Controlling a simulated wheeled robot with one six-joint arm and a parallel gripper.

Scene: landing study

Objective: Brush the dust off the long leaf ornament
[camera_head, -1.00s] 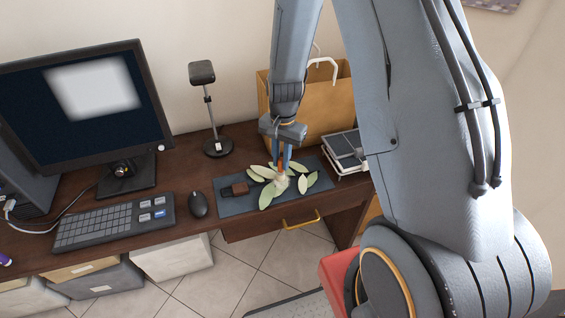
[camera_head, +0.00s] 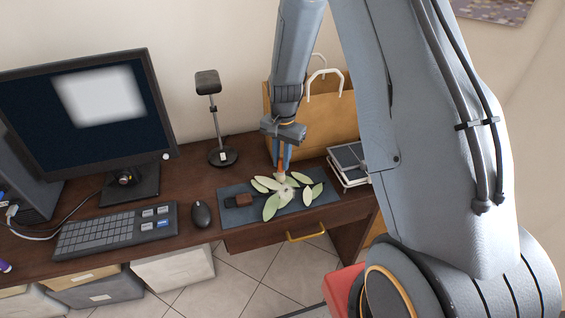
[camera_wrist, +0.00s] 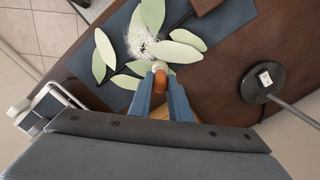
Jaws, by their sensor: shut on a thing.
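The leaf ornament (camera_head: 271,207) has several long pale green leaves spread out on a blue-grey mat (camera_head: 318,201). In the wrist view its leaves (camera_wrist: 153,14) fan around a whitish speckled patch of dust (camera_wrist: 142,40). My gripper (camera_head: 282,166) points down at the ornament's back edge. It is shut on a brush with an orange-brown handle (camera_wrist: 178,101) and a pale bristle head (camera_wrist: 160,67). The bristles are beside the leaves, toward the wall from the dust. I cannot tell whether they touch a leaf. My fingers partly hide the handle.
A small brown block (camera_head: 244,200) lies on the mat's left. A mouse (camera_head: 201,214), keyboard (camera_head: 115,230) and lamp base (camera_head: 223,157) stand left. A tan paper bag (camera_head: 325,120) and stacked trays (camera_head: 349,164) are close behind and right. The dark desk front is open.

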